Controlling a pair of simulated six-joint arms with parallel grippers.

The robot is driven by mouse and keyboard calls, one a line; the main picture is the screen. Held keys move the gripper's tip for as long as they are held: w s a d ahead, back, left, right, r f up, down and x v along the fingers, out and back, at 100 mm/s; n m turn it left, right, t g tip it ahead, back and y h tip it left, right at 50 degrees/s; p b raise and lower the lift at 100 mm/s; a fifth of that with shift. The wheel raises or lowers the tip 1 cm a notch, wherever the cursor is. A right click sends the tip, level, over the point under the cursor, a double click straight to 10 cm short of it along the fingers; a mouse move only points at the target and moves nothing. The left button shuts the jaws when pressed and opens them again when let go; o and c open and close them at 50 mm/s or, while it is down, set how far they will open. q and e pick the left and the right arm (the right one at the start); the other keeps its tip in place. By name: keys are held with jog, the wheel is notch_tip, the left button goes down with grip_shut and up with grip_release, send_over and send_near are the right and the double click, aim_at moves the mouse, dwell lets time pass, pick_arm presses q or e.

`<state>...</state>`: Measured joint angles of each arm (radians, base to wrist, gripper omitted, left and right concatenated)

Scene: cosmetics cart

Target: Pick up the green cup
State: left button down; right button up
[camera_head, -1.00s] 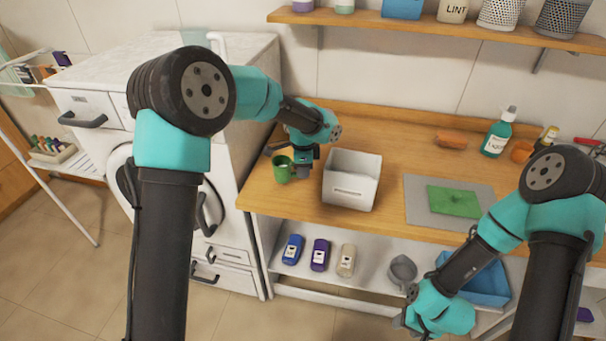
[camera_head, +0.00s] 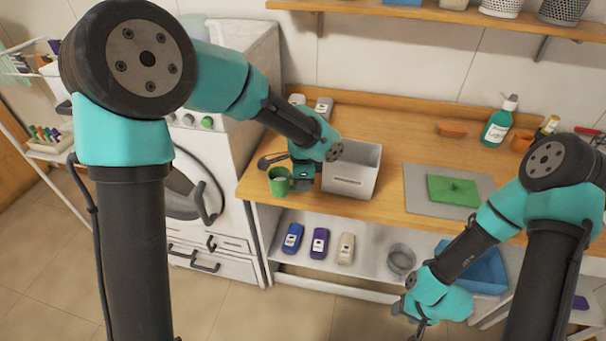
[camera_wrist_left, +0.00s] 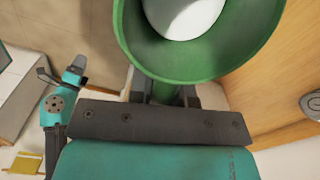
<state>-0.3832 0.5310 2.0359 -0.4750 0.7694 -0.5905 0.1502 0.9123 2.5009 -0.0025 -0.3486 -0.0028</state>
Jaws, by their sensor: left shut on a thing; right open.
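The green cup (camera_head: 278,183) is at the left front of the wooden counter, left of the white box. My left gripper (camera_head: 296,183) is on the cup's right side. In the left wrist view the cup (camera_wrist_left: 222,62) fills the top, with its rim toward the camera and a round white area inside. The left gripper (camera_wrist_left: 178,97) is shut on the cup's handle, which is partly hidden between the fingers. I cannot tell whether the cup's base touches the counter. My right gripper (camera_head: 414,324) is open and apart from the cup, low in front of the counter.
The white box (camera_head: 349,182) stands just right of the left gripper. A grey mat (camera_head: 415,195) with a green cloth (camera_head: 453,190) lies further right. A dark-handled object (camera_head: 272,160) lies behind the cup. The counter (camera_head: 395,165) is clear between box and mat.

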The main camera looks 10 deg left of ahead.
pick_arm(q)
jog(key=shift+s+d+r, duration=0.1)
jog(key=shift+s+d, duration=0.1)
jog(key=shift+s, duration=0.6)
jog(key=shift+s+d+r, duration=0.1)
jog(key=shift+s+d, duration=0.05)
jog(key=shift+s, duration=0.65)
jog(key=shift+s+d+r, duration=0.1)
jog(key=shift+s+d, duration=0.1)
jog(key=shift+s, duration=0.6)
jog(key=shift+s, duration=0.1)
